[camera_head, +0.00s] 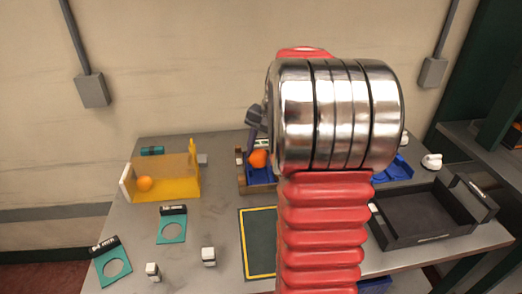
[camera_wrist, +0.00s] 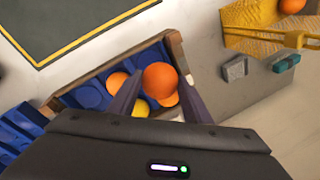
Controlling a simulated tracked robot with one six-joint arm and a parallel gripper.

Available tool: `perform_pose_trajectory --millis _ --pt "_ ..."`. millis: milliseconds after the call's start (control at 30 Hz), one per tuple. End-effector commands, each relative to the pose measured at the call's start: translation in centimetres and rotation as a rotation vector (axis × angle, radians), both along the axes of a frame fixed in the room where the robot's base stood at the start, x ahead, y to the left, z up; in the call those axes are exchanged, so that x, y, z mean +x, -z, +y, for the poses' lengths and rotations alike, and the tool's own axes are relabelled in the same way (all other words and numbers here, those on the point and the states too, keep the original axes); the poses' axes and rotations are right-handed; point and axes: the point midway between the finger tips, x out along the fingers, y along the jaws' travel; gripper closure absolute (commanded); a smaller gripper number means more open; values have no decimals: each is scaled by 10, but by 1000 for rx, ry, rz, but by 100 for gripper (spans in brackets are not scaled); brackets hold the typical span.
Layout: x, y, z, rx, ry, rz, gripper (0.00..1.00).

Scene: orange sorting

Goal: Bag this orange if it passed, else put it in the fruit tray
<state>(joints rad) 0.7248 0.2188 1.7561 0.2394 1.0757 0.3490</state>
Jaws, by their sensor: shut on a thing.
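My gripper (camera_wrist: 157,92) is shut on an orange (camera_wrist: 159,77), its two dark fingers on either side of it in the wrist view. In the head view the held orange (camera_head: 258,158) is at the back of the table, partly hidden by my arm. Under it is a wooden-sided tray (camera_wrist: 83,72) with a blue pocketed liner, which also shows in the head view (camera_head: 259,189). Below the held orange, other orange and yellow fruit (camera_wrist: 117,82) sit in the liner. Whether the held orange touches them I cannot tell. I make out no bag and no pass mark.
A yellow open-sided box (camera_head: 181,188) with an orange (camera_head: 145,184) stands at the left. Teal ring cards (camera_head: 172,238) and small white-topped blocks lie in front. A yellow-edged dark mat (camera_head: 257,262) lies at front centre. A black tray (camera_head: 425,222) stands at the right.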

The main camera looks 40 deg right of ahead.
Motion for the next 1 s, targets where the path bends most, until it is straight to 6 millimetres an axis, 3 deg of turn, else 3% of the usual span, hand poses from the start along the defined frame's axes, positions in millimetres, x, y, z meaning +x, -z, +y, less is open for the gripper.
perform_pose_trajectory --millis 700,1000 --pt "1 50 1 0 -2 -1 80" --pt "1 63 1 0 -3 -1 80"
